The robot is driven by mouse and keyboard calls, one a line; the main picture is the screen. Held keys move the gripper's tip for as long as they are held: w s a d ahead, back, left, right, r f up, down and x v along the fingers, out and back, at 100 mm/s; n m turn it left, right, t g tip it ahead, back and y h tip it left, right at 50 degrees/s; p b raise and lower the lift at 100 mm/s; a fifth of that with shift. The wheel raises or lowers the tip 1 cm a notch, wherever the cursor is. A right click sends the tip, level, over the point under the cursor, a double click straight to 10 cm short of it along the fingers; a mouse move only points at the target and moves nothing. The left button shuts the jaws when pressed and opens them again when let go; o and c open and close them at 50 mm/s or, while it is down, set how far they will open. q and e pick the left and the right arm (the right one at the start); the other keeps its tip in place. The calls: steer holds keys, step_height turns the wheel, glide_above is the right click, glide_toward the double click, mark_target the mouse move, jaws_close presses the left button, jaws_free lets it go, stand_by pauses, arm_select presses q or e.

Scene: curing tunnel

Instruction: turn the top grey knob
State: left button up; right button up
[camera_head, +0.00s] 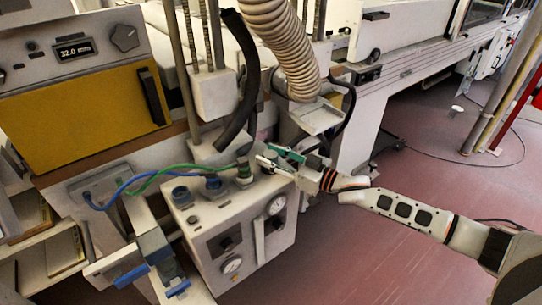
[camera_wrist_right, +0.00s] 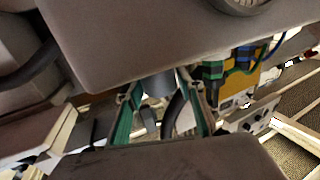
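My right gripper (camera_head: 279,158) is over the back right edge of the top of the pale control box. Its teal fingers also show in the right wrist view (camera_wrist_right: 162,118), spread apart. A short grey cylinder (camera_wrist_right: 158,84), which looks like a knob on the box, lies between and beyond the fingers; I see no clear contact. In the head view the fingers hide most of that spot. Another grey knob (camera_head: 124,37) is on the display panel at upper left, far from the gripper. My left gripper is not in view.
Green (camera_head: 160,172) and blue hoses run left. A ribbed duct (camera_head: 283,45) and black hose hang behind. Open floor (camera_head: 400,250) lies at right.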

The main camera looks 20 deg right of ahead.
steer(key=c, duration=0.5)
steer(key=shift+n+g+y+b, duration=0.35)
steer(key=shift+n+g+y, duration=0.15)
steer(key=shift+y, duration=0.1)
steer(key=shift+w+n+g+y+b, duration=0.1)
steer(key=shift+n+g+y+b, duration=0.9)
steer(key=shift+g, duration=0.4)
steer(key=shift+n+g+y+b, duration=0.3)
steer(key=shift+n+g+y, duration=0.2)
steer(key=shift+n+g, duration=0.1)
